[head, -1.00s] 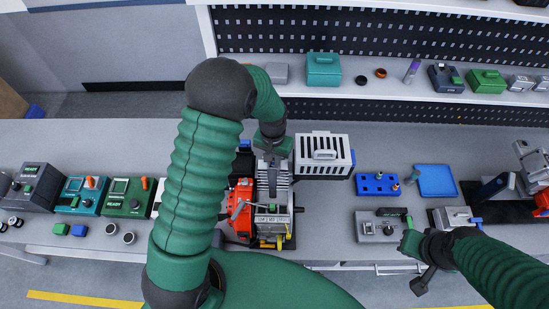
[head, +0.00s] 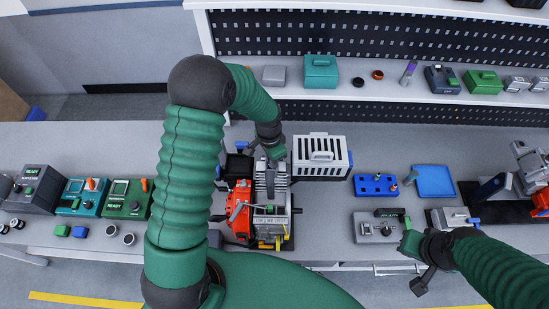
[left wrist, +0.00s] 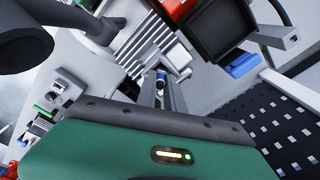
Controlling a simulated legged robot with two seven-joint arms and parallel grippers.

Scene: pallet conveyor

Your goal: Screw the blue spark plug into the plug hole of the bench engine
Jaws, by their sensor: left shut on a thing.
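My left gripper (head: 270,168) is over the top of the bench engine (head: 243,212), a red and grey machine with metal fins. In the left wrist view my left gripper (left wrist: 160,92) is shut on the blue spark plug (left wrist: 161,77), which shows as a small blue and white piece between the fingers, near the engine's fins (left wrist: 158,45). The plug hole is hidden, and I cannot tell whether the plug touches it. My right gripper (head: 418,260) hangs at the bench's front edge on the right; its jaw opening is unclear.
A white vented case (head: 321,155) stands close right of the engine. Further right are a blue holder with small parts (head: 377,185), a blue tray (head: 435,181) and a grey device (head: 375,228). Green and teal testers (head: 124,200) stand at left. A shelf (head: 400,103) runs behind.

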